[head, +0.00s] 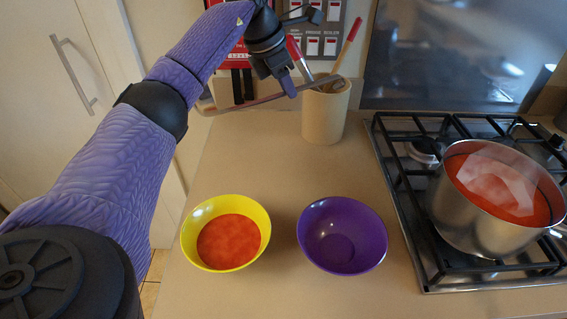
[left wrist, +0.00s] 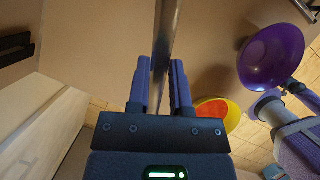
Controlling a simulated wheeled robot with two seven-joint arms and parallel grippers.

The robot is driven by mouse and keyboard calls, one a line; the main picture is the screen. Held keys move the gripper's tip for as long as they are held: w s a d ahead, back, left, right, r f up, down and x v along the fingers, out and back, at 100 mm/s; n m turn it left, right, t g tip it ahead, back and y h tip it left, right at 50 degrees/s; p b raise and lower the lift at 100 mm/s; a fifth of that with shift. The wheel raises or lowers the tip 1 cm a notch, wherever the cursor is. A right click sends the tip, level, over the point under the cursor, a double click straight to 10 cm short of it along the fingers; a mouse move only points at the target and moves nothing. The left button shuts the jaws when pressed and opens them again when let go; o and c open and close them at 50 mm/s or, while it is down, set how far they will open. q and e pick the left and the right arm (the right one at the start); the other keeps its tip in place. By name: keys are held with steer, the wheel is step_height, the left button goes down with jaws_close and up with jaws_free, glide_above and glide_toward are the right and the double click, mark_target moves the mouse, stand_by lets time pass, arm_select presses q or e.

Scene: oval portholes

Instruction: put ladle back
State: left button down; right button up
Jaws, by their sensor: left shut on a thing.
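My left gripper (head: 290,88) is high over the back of the counter, shut on the ladle (head: 252,102). The ladle's long metal handle lies nearly level in the head view. In the left wrist view, the handle (left wrist: 166,40) runs between the two fingers of my left gripper (left wrist: 161,82). The ladle's right end overlaps the rim of the beige utensil holder (head: 325,115) in the picture; I cannot tell whether they touch. The holder stands upright with red-tipped utensils in it. My right gripper is not visible in the head view.
A yellow bowl (head: 195,238) holds red soup. A purple bowl (head: 350,238) beside it looks empty. A steel pot (head: 475,228) of red soup stands on the gas hob (head: 415,205) at right. Counter between bowls and holder is clear.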

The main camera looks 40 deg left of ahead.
arm_select(q)
steer(key=b, duration=0.3)
glide_above(290, 163)
steer(key=s, duration=0.1)
step_height(290, 163, down, 9)
steer(key=f, duration=0.3)
steer(key=f+b, duration=0.1)
steer(key=f, duration=0.2)
steer(key=f+b, duration=0.1)
steer(key=f, duration=0.2)
steer(key=shift+s+a, duration=0.15)
steer(key=shift+a, duration=0.2)
steer(key=shift+r, duration=0.2)
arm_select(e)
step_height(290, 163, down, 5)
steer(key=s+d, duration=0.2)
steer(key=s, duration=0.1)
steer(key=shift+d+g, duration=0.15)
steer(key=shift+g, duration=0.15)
arm_select(q)
steer(key=shift+f, duration=0.1)
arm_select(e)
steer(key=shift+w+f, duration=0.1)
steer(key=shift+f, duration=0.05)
arm_select(q)
steer(key=c, duration=0.6)
jaws_free()
steer(key=shift+o, duration=0.3)
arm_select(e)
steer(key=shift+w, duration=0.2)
